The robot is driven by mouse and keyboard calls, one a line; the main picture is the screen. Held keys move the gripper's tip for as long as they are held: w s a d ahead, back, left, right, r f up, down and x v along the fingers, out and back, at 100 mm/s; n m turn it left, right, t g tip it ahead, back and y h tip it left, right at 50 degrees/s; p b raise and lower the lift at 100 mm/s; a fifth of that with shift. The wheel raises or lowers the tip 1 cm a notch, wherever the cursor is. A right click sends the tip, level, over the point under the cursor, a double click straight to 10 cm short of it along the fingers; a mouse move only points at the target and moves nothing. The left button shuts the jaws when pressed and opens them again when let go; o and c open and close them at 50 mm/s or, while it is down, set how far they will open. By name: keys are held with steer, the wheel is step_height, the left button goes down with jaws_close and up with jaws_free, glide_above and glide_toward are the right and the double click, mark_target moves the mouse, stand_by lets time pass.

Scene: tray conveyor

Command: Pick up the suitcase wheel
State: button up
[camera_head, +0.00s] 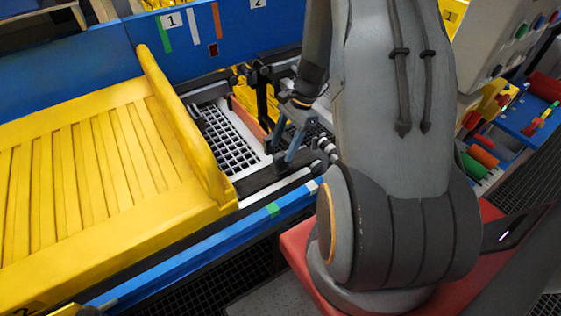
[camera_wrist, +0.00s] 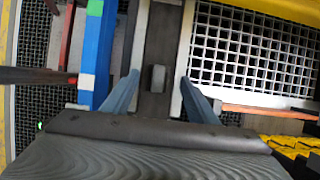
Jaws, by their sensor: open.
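A small grey block-like piece (camera_wrist: 157,79), likely the suitcase wheel, lies on a dark strip between white edges in the wrist view. My gripper (camera_wrist: 158,77) is open, with one blue-grey finger on each side of the piece and a gap on both sides. In the head view my gripper (camera_head: 281,152) points down over the dark strip beside the white grid tray. I cannot make out the piece there. How far the fingertips are above it is hard to tell.
A white grid tray (camera_wrist: 250,50) lies right of the fingers in the wrist view. A blue rail (camera_wrist: 95,50) runs at left. In the head view a large yellow slatted tray (camera_head: 110,165) fills the left, and a blue wall (camera_head: 185,50) stands behind.

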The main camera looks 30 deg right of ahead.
mark_target(281, 154)
steer(key=shift+p+x, duration=0.65)
steer(key=shift+x, duration=1.3)
steer(key=shift+d, duration=0.15)
steer(key=c, duration=1.2)
